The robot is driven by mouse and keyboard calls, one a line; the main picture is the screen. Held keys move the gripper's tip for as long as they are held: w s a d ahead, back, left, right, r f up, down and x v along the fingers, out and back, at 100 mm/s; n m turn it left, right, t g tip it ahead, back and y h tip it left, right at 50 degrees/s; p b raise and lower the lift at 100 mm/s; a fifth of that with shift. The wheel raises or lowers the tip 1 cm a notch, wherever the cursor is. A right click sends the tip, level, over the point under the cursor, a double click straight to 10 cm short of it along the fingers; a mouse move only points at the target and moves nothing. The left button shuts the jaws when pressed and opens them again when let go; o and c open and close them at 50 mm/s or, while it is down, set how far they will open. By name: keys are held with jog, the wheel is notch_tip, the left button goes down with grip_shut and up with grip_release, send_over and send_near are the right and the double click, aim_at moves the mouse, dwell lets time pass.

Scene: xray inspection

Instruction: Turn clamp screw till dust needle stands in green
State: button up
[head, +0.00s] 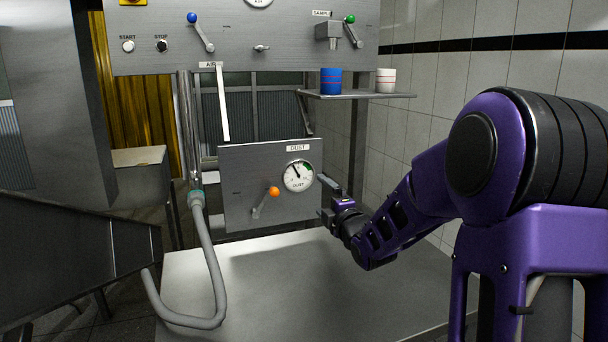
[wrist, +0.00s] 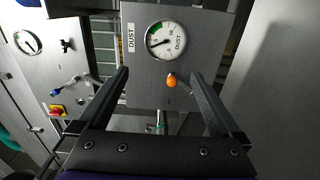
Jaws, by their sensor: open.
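The round white dust gauge (head: 298,177) sits on a grey panel marked DUST and also shows in the wrist view (wrist: 166,40). Its needle points up and slightly left in the head view, outside the green band at upper right. A grey hose (head: 205,250) left of the panel carries a teal collar (head: 196,198); the collar shows small in the wrist view (wrist: 161,127). I cannot make out a clamp screw clearly. My gripper (head: 323,198) is open and empty near the panel's right edge, its fingers (wrist: 160,73) apart in the wrist view.
An orange-knobbed lever (head: 273,191) sits on the dust panel (head: 240,165), left of the gauge. A bare metal table (head: 270,280) lies below. A shelf (head: 355,95) holds a blue cup (head: 331,81) and a white cup (head: 386,80). A dark chute (head: 70,250) stands at left.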

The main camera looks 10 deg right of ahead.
jog(key=w+a+p, duration=0.2)
jog(key=w, duration=0.7)
jog(key=shift+w, duration=0.35)
